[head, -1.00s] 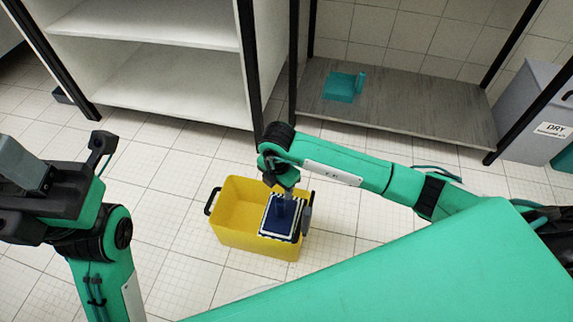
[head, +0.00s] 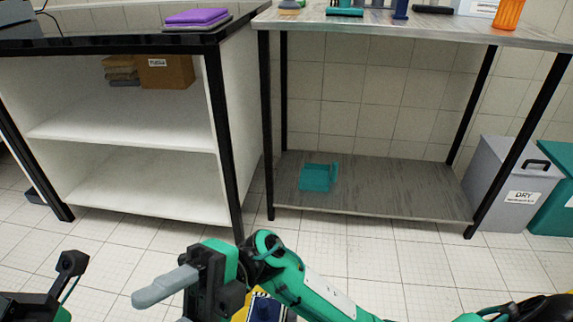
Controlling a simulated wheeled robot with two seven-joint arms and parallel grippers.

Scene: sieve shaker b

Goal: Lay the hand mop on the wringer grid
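The yellow bucket (head: 239,313) is at the bottom edge, mostly cut off and behind my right arm. The wringer grid (head: 289,315), with a striped border, shows in part over it. The blue hand mop (head: 265,309) shows on the grid, its lower part cut off by the picture edge. My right gripper (head: 165,287) is raised to the left of the mop, apart from it. One grey finger points left; its opening is unclear. My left gripper's dark housing (head: 25,306) shows at the lower left; its fingers are out of sight.
A white shelf unit (head: 120,185) stands at left, with a purple pad (head: 196,16) on top. A grey DRY bin (head: 510,185) stands right.

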